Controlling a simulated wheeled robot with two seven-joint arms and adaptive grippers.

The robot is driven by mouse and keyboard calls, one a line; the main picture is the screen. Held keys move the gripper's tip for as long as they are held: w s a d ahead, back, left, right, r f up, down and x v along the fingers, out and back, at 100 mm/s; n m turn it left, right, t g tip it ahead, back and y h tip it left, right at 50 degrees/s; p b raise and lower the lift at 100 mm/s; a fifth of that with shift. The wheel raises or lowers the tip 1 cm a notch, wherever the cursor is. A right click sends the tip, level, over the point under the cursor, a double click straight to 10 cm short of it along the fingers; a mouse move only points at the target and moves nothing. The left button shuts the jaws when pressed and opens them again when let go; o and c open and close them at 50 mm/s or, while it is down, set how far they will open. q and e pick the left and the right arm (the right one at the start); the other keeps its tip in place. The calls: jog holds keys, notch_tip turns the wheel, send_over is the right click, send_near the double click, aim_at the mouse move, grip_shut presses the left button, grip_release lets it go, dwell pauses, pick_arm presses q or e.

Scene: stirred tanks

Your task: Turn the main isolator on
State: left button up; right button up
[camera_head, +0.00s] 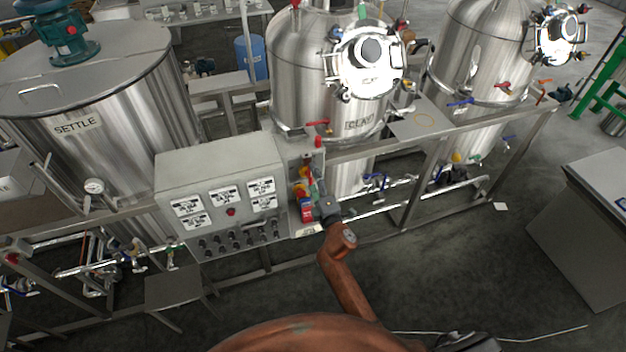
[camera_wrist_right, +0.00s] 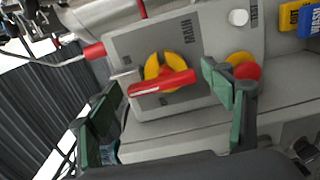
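The main isolator is a red handle (camera_wrist_right: 163,82) on a yellow disc, on a grey box (camera_wrist_right: 125,48) marked MAIN, in the right wrist view. The handle lies nearly level across the picture, slightly lower at its left end. Small position lettering beside it is too blurred to read surely. My right gripper (camera_wrist_right: 165,100) is open, its dark green fingers on either side of the handle with gaps, not touching it. In the head view my right gripper (camera_head: 325,207) is at the right end of the control cabinet and partly hides the isolator area. My left gripper is out of view.
A red button (camera_wrist_right: 247,71) on a yellow base sits right beside the right-hand finger. Yellow and blue tags (camera_wrist_right: 294,17) are further right. The grey control cabinet (camera_head: 215,165) stands left of the gripper in the head view, with steel tanks (camera_head: 300,85) and pipes behind.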

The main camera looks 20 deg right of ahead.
jog(key=shift+o, duration=0.4)
jog(key=shift+a, duration=0.1)
jog(key=s, duration=1.2)
jog(key=shift+d, duration=0.2)
